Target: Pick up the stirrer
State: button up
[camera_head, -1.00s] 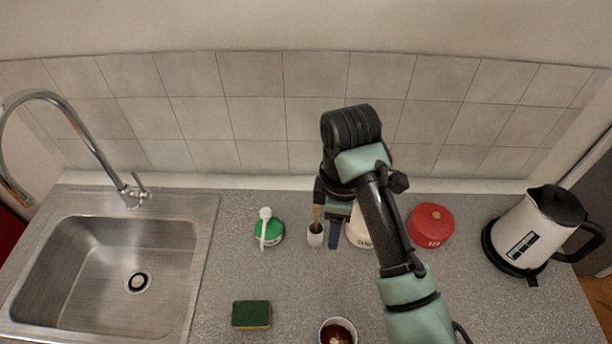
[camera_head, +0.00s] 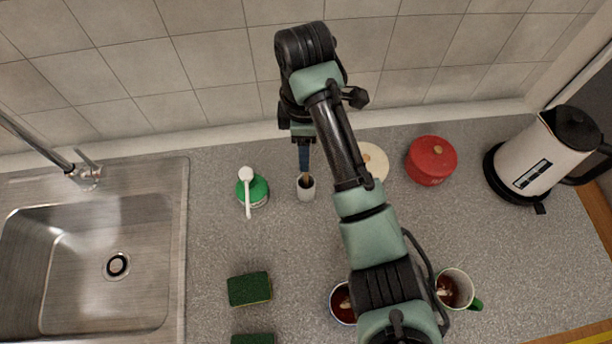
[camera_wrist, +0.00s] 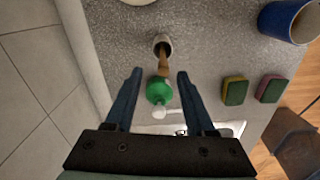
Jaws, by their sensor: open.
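My gripper (camera_head: 304,158) is over the back side of the cup. In the wrist view my gripper (camera_wrist: 159,74) is open, with its two dark blue fingers apart. The stick shows in the gap between the fingertips, and I cannot tell its depth relative to them. Nothing is held.
A cream pot (camera_head: 374,160), red pot (camera_head: 431,160) and kettle (camera_head: 540,160) stand to the right. Green sponges (camera_head: 249,289) and mugs (camera_head: 458,288) are nearer the front. The sink (camera_head: 60,270) is left.

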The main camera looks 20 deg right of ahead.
aim_at(306, 178)
jog(key=shift+s+f+p, duration=0.2)
jog(key=shift+f+p, duration=0.05)
jog(key=shift+f, duration=1.15)
jog(key=shift+s+f+p, duration=0.15)
jog(key=shift+f+p, duration=0.05)
jog(key=shift+f, duration=1.2)
grip_shut()
